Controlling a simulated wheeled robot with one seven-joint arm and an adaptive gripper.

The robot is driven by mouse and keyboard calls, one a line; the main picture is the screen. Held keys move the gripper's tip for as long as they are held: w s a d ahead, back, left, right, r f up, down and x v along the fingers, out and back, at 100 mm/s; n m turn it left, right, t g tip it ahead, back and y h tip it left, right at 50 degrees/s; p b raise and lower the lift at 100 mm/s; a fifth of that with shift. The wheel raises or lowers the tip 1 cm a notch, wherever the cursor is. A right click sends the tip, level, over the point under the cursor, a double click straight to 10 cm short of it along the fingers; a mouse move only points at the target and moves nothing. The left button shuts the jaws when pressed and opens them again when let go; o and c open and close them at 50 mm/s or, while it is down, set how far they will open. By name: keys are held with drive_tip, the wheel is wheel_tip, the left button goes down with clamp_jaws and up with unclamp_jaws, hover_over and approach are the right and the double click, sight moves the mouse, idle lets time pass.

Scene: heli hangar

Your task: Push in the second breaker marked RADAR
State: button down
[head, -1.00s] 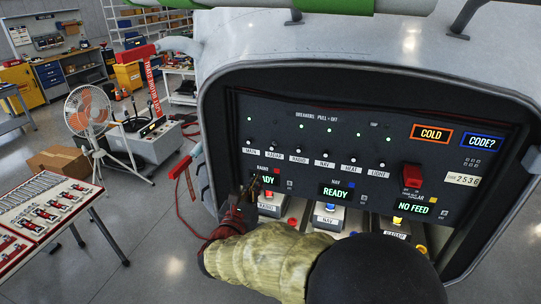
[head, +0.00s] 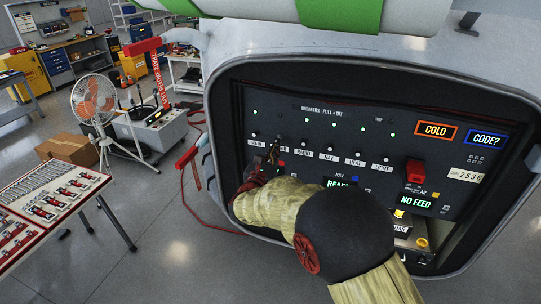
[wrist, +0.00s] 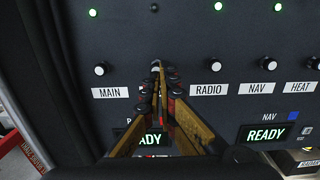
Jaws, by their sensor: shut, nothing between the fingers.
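The breaker panel (head: 345,108) has a row of round knobs with white labels below. In the head view the second label (head: 284,149) is partly covered by my gripper (head: 273,148), and only its last letters show. In the wrist view my shut, empty gripper (wrist: 156,68) points at the second spot, between the MAIN knob (wrist: 101,68) and the RADIO knob (wrist: 215,68). The fingers hide most of the RADAR knob and its label there. I cannot tell whether the fingertips touch the knob. The lamp above the second spot looks dark, while the neighbouring lamps glow green.
A red switch (head: 415,172) sits at the panel's right, below the COLD display (head: 436,131) and CODE? display (head: 486,139). The hood's rim (head: 217,100) surrounds the panel. A fan (head: 94,104) and tool table (head: 58,176) stand left.

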sight(278, 139)
drive_tip(key=shift+w+d, duration=0.2)
drive_tip(key=shift+w, duration=0.3)
drive_tip(key=shift+w, duration=0.1)
drive_tip(key=shift+b+x, duration=0.85)
drive_tip(key=shift+x, duration=0.05)
